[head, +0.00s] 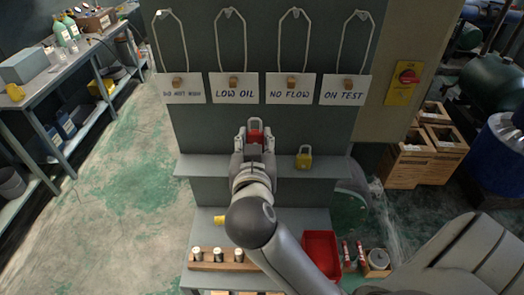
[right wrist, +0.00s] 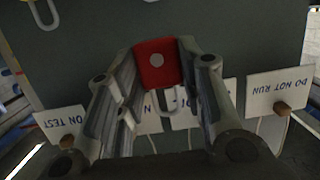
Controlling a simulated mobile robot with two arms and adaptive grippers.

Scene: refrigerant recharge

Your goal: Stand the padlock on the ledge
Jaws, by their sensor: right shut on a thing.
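My right gripper (head: 255,137) is shut on a red padlock (head: 256,136), seen in the head view in front of the grey panel, above the ledge. The right wrist view shows the red padlock (right wrist: 157,63) between the fingers of the right gripper (right wrist: 160,75). Its pale shackle is partly hidden; in the head view it points up. The grey ledge (head: 333,168) runs across the panel below the signs. I cannot tell whether the padlock touches it. A yellow padlock (head: 304,157) stands upright on the ledge to the right. My left gripper is not in view.
Several tags hang on the panel, among them LOW OIL (head: 233,88) and NO FLOW (head: 290,90). A red bin (head: 321,250) and a wooden block with several cylinders (head: 205,262) are on the lower shelf. The ledge between the gripper and the yellow padlock is clear.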

